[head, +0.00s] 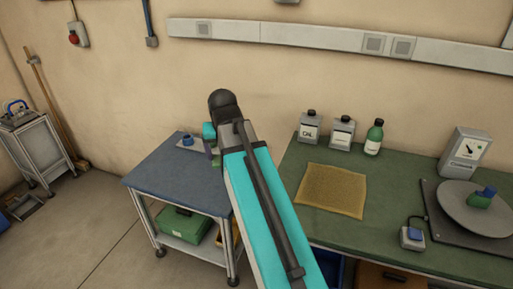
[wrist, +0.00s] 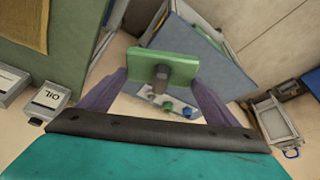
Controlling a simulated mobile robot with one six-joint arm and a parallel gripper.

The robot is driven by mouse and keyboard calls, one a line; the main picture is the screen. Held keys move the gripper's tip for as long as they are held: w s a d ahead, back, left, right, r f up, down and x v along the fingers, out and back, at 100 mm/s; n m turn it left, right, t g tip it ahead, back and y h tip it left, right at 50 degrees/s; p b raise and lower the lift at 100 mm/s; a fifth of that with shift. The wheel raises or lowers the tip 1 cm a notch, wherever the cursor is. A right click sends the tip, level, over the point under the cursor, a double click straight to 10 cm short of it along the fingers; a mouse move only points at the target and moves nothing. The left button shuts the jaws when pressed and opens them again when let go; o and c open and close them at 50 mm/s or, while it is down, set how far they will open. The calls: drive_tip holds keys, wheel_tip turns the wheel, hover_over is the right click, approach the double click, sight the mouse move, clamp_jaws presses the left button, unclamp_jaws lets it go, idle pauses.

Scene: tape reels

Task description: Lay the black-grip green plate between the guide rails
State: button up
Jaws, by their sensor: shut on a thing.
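My gripper (wrist: 160,92) is shut on the green plate (wrist: 142,68), with a purple finger at each side of it in the wrist view. The plate's dark grip (wrist: 162,73) stands out from its middle. In the head view my arm hides most of the gripper; a purple finger shows beside the right part of the blue-topped cart (head: 160,170). The plate is held in the air near the cart; its height cannot be told. I cannot make out the guide rails in either view.
A pale item with a blue top (head: 188,141) sits at the cart's back. A green bench (head: 290,165) on the right carries several bottles, a tan mat (head: 332,190), a gauge box (head: 466,152) and a grey disc (head: 470,210). The cart's front left is clear.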

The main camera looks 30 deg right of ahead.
drive_tip(key=a+n+y, duration=0.1)
drive_tip(key=a+n, duration=0.3)
drive_tip(key=a, duration=1)
drive_tip(key=shift+r+n+y, duration=0.35)
drive_tip(key=shift+n+y, duration=0.05)
drive_tip(key=shift+s+d, duration=0.1)
drive_tip(key=shift+s, duration=0.05)
